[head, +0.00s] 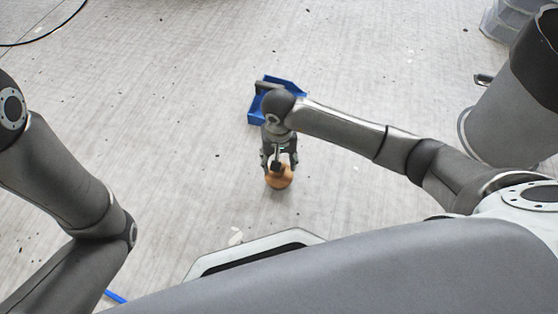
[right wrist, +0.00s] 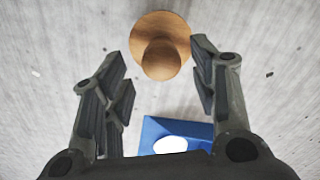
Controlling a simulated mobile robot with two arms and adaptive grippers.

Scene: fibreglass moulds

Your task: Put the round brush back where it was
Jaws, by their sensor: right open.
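The round brush (head: 280,183) is a wooden disc with a rounded knob on top; its bristles are hidden. It sits upright on the pale floor in front of my body. In the right wrist view the brush (right wrist: 160,44) shows at the top, with its knob towards the camera. My right gripper (head: 279,164) is open and points down over the brush, with its fingers apart on either side of the knob in the picture. I cannot tell if they touch it. My left arm shows at the left, but its gripper is out of view.
A dark cable (head: 50,40) lies at the far left. The floor left of the tray is clear.

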